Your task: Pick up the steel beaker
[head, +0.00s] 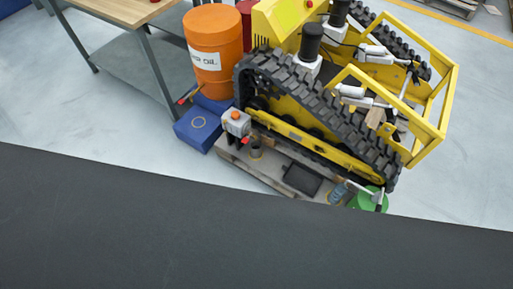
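A small greyish-brown cup-like thing (256,149) stands on the wooden pallet beside the yellow tracked carrier (318,128). It may be the steel beaker, but it is too small to be sure. It is close to the track's lower left end, just right of a grey box with an orange knob (236,124). Neither of my grippers is in the head view.
The pallet (262,172) also bears a dark flat tray (302,179). A blue box (198,126), an orange drum (214,50) and a wood-topped table (125,8) stand left. A green container (366,199) is at right. A dark surface (200,235) fills the foreground.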

